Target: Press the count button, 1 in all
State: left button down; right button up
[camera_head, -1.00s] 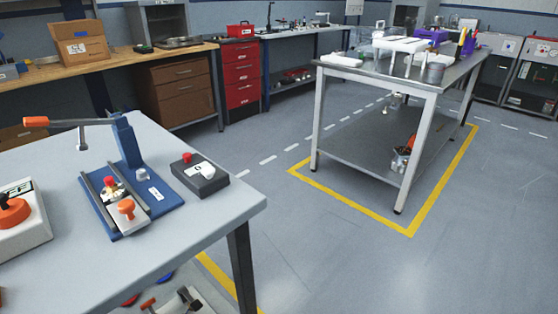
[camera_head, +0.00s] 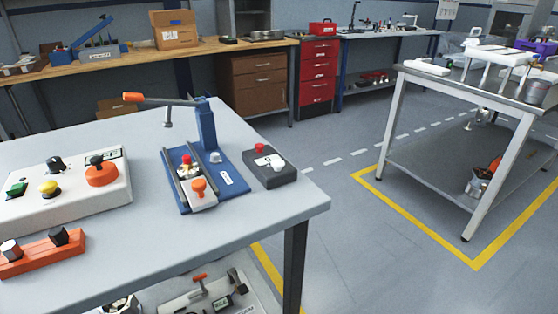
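A dark grey counter box (camera_head: 284,179) lies on the near table, right of a blue lever press. On its top are a red button (camera_head: 260,148), a white button or knob (camera_head: 278,166) and a small white display whose figure is too small to read surely. I cannot tell from the picture which of the two is the count button. Neither of my grippers is in view.
The blue press (camera_head: 208,131) with an orange-handled lever stands beside the box. A white control panel (camera_head: 122,189) and an orange block (camera_head: 40,260) are at left on the near table (camera_head: 230,228). Open floor lies between it and a metal table (camera_head: 440,82).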

aim_at(278, 165)
jog(key=i+l+u, duration=0.2)
jog(key=l+u, duration=0.15)
jog(key=l, duration=0.4)
jog(key=i+l+u, duration=0.1)
jog(key=l+u, duration=0.25)
jog(key=l, duration=0.45)
jog(key=l+u, duration=0.35)
jog(key=l, duration=0.45)
